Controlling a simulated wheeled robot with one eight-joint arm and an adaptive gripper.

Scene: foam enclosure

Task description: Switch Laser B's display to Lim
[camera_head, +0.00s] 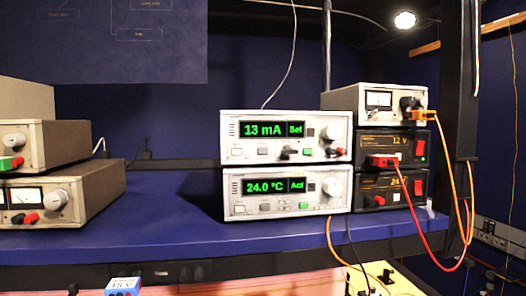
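Two light grey instruments with green displays are stacked on the blue shelf (150,238). The upper instrument (240,152) reads "13 mA" with "Set" on its display (273,130). The lower instrument (240,209) reads "24.0 °C" with "Act" on its display (274,186). Each has small square buttons below the display and a round knob at the right: the upper knob (328,133) and the lower knob (331,187). I cannot read which unit is marked Laser B. Neither display shows "Lim". My gripper is not in view.
Right of the stack are black power supplies (420,150) with orange and red cables, under a grey meter box (350,98). Other grey supplies (90,190) stand at the left. A dark post (462,110) rises at the right. The shelf is clear between the stacks.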

